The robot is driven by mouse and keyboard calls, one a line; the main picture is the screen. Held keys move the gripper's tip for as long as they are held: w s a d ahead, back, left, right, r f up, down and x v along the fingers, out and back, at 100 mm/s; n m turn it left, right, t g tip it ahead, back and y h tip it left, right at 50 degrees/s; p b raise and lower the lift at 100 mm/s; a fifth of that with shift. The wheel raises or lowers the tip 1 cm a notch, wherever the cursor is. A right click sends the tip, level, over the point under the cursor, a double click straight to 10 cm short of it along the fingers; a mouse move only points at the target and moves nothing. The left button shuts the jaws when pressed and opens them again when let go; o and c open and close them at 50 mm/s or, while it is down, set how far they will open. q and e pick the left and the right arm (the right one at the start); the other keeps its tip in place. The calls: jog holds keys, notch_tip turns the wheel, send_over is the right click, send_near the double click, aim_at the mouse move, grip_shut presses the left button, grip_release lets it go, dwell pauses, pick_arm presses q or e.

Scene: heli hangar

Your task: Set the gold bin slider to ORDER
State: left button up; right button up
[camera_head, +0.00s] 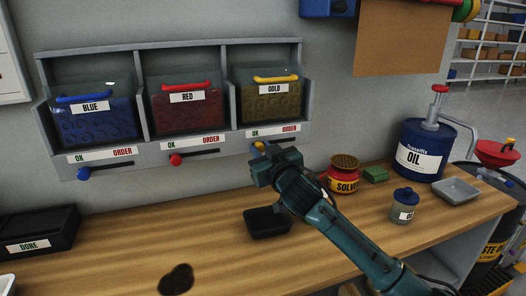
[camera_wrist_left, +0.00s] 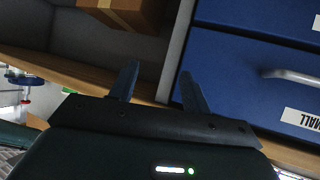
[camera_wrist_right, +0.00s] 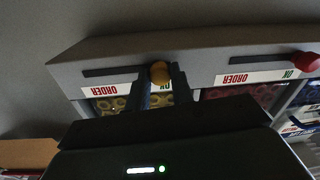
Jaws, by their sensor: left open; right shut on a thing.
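The gold bin (camera_head: 268,103) is the right one of three bins in the grey wall rack. Its slider's yellow knob (camera_head: 259,146) sits at the OK end of the slot, with the ORDER mark (camera_head: 290,129) to the right. My right gripper (camera_head: 264,157) is shut on this knob. The right wrist view shows the yellow knob (camera_wrist_right: 160,72) between the fingers, upside down, with the empty slot running toward ORDER. My left gripper (camera_wrist_left: 159,72) is open and empty, seen only in the left wrist view, near a blue drawer (camera_wrist_left: 245,75).
The red knob (camera_head: 176,160) and blue knob (camera_head: 83,174) sit at their OK ends. Below the rack, the workbench (camera_head: 215,255) holds a black tray (camera_head: 268,223), a solvent can (camera_head: 342,175), a jar (camera_head: 404,206) and an oil can (camera_head: 425,150). A DONE box (camera_head: 40,232) stands left.

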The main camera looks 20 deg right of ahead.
aim_at(291, 139)
grip_shut()
jog(key=d+p, duration=0.2)
jog(key=d, duration=0.7)
jog(key=shift+w, duration=0.15)
pick_arm(q)
jog(key=shift+a+r, duration=0.35)
jog(key=shift+a, duration=0.05)
pick_arm(e)
jog(key=shift+d, duration=0.2)
jog(key=o, duration=0.8)
grip_release()
jog(key=shift+d, duration=0.15)
jog(key=shift+c, duration=0.2)
pick_arm(q)
jog(key=shift+d, duration=0.15)
pick_arm(e)
jog(key=shift+o, duration=0.6)
